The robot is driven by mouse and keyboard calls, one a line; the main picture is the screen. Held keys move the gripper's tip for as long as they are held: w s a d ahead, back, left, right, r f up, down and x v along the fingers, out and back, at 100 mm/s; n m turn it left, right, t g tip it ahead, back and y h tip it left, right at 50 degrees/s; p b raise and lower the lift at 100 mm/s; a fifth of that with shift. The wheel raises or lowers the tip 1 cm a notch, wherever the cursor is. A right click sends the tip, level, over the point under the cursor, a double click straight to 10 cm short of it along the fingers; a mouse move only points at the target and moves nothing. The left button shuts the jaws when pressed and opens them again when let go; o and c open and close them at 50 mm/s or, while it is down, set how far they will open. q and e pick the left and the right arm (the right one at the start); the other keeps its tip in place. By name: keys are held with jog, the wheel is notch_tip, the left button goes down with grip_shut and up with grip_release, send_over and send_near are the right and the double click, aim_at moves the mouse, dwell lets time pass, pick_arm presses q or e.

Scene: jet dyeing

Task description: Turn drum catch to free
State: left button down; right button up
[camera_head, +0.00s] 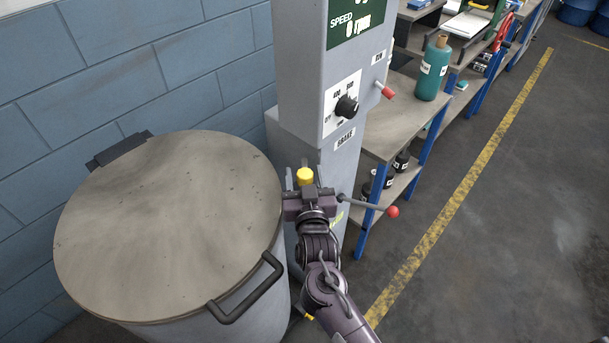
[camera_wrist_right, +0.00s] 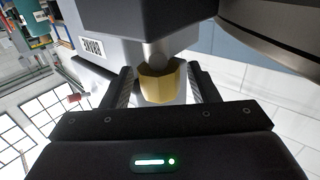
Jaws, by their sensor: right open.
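A yellow knob (camera_head: 305,175), which looks like the drum catch, sits on the grey machine post (camera_head: 318,164) just right of the lidded drum (camera_head: 165,225). In the right wrist view the knob (camera_wrist_right: 159,84) is faceted, on a short grey stem below a dark block (camera_wrist_right: 160,22). My right gripper (camera_head: 304,181) is at the knob. Its open fingers stand one on each side of it, with a visible gap in the wrist view (camera_wrist_right: 164,88). The gripper hides part of the catch's mount in the head view. My left gripper is out of view.
The drum lid has a black handle (camera_head: 246,288) at its front. A red-ended brake lever (camera_head: 392,211) juts out right of my right gripper. Above are a black selector dial (camera_head: 347,106) and a small red-tipped lever (camera_head: 387,92). A bench with a teal bottle (camera_head: 432,70) stands right.

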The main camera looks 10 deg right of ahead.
jog(key=s+b, duration=0.1)
jog(key=s, duration=0.6)
jog(key=shift+s+a, duration=0.1)
jog(key=shift+s, duration=0.15)
